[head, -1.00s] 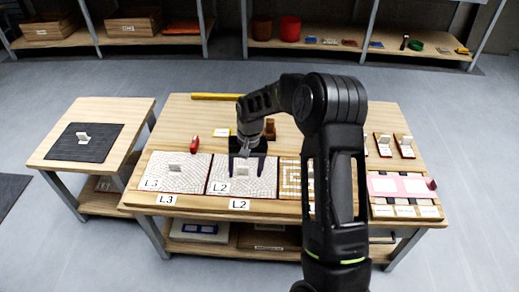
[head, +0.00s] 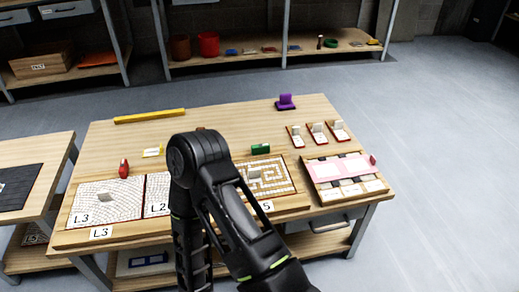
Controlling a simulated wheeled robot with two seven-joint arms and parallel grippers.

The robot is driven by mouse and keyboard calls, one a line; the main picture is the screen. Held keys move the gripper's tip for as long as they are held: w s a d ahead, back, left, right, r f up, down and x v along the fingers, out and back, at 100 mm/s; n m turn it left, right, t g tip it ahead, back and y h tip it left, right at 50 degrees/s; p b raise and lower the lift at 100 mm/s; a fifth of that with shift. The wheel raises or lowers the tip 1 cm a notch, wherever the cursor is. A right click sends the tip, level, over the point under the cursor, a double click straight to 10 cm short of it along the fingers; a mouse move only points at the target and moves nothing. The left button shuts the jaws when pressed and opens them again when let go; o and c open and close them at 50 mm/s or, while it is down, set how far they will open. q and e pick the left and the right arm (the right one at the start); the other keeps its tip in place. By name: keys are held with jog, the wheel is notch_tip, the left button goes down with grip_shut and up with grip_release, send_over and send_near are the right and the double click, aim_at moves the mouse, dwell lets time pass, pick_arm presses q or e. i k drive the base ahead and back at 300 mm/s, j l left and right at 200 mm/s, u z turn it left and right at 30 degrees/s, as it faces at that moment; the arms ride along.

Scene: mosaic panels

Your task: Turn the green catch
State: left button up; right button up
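The green catch (head: 260,149) is a small block at the back edge of the maze panel (head: 290,180), right of my arm. A red catch (head: 123,168) of similar size stands behind the L3 panel (head: 107,203). One of my black arms rises from the bottom and bends at an elbow in front of the L2 panel (head: 157,187), covering part of it. No gripper fingers show in the head view, so whether either gripper is open or shut is hidden.
A purple block (head: 285,102) stands at the back of the wooden table (head: 220,122). Three small red-edged tiles (head: 317,133) and a pink-topped panel (head: 345,168) are on the right. A yellow bar (head: 150,116) lies at the back left.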

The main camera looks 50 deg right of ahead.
aim_at(257, 149)
jog(key=l+z, duration=0.1)
jog(key=z, duration=0.35)
jog(key=i+z, duration=0.15)
jog(key=z, duration=0.3)
jog(key=l+z, duration=0.1)
jog(key=z, duration=0.4)
jog(key=i+z, duration=0.15)
jog(key=z, duration=0.3)
jog(key=j+z, duration=0.15)
jog(key=z, duration=0.25)
jog(key=j+z, duration=0.15)
jog(key=z, duration=0.25)
jog(key=j+z, duration=0.15)
jog(key=z, duration=0.25)
jog(key=j+z, duration=0.15)
jog(key=z, duration=0.25)
